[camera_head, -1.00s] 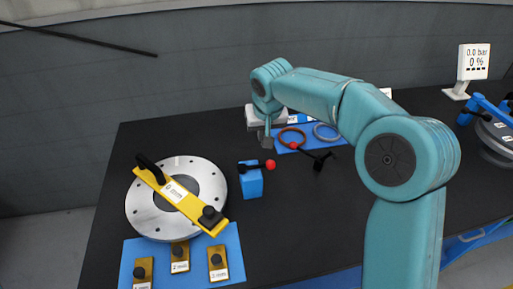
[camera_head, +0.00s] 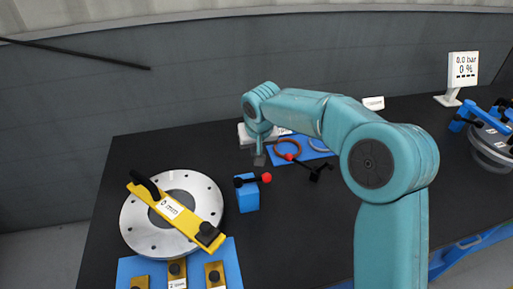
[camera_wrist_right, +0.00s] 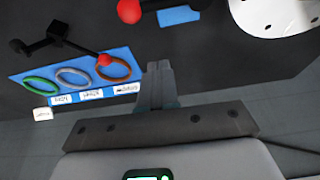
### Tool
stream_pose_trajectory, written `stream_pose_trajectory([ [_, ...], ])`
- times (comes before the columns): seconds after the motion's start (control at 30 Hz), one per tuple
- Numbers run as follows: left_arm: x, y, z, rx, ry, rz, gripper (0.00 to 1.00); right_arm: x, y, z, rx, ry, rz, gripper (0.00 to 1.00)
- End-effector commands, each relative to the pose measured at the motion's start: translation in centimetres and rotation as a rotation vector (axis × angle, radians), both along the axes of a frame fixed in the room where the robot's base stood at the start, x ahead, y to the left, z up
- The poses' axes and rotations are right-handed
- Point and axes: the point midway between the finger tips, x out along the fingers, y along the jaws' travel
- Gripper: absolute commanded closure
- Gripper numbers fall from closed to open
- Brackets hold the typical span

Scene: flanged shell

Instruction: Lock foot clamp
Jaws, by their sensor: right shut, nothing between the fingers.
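A blue block (camera_head: 248,199) stands on the black table, with a black lever and a red ball (camera_head: 267,177) at its top; it shows partly at the top of the right wrist view (camera_wrist_right: 180,15). A black clamp (camera_head: 315,171) with a red-tipped lever lies to its right, also in the right wrist view (camera_wrist_right: 52,36). I cannot tell which is the foot clamp. My right gripper (camera_head: 260,160) is shut and empty, beyond the blue block and left of the rings. Its closed fingers (camera_wrist_right: 158,72) show in the right wrist view, touching nothing visible. My left gripper is not in view.
A round metal flange (camera_head: 183,238) carries a yellow bar (camera_head: 175,214) at the left. Yellow gauges lie on a blue mat (camera_head: 232,265) in front. An orange ring (camera_wrist_right: 113,69), a grey ring (camera_wrist_right: 73,77) and a green ring (camera_wrist_right: 39,85) lie on another mat. A display (camera_head: 463,68) reads 0.0 bar.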

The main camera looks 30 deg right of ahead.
Motion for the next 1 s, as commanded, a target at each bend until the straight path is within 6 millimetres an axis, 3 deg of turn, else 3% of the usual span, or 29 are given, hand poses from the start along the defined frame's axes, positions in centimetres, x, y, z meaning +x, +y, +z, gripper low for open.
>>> stream_pose_trajectory([
  [0.27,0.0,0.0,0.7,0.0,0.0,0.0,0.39,2.2,-0.6,-5.8,0.0,0.004,0.0,1.0],
  [0.6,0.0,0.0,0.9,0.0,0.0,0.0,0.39,-1.3,0.4,-6.4,0.0,0.0,0.0,1.0],
  [1.0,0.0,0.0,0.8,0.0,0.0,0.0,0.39,-1.6,0.5,-6.5,0.0,-0.001,0.0,1.0],
])
